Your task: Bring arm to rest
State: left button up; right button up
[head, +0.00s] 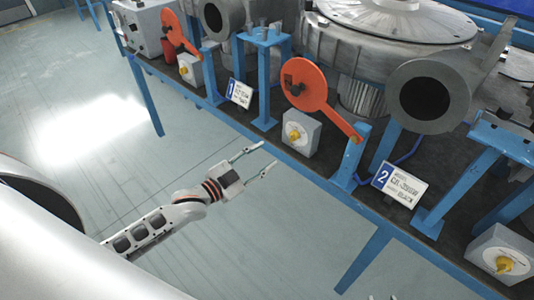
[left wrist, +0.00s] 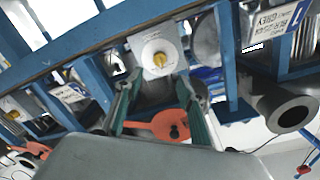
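My left gripper (head: 267,156) reaches in from the left in the head view, in front of the bench edge. Its two fingers are spread and nothing is between them. In the left wrist view both fingers of the left gripper (left wrist: 157,80) stand apart, with a grey box with a white dial and yellow knob (left wrist: 160,58) seen beyond the gap. The gripper looks clear of the bench.
A blue-framed bench (head: 330,190) carries grey blowers with round pipe openings (head: 428,95), orange-red levers (head: 305,85), dial boxes (head: 300,133) and number signs (head: 398,184). A blue leg (head: 364,258) stands below its edge. Open floor (head: 100,120) lies to the left.

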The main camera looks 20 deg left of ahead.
dwell(0.4)
pick_arm(q)
jog(key=s+d+f+n+g+y, duration=0.2)
jog(key=s+f+n, duration=0.1)
jog(key=s+f, duration=0.6)
jog(key=s+d+f+n+g+y, duration=0.2)
jog(key=s+f+n+g, duration=0.1)
jog(key=s+f, duration=0.6)
jog(key=s, duration=0.3)
jog(key=shift+s+d+n, duration=0.2)
jog(key=shift+n, duration=0.1)
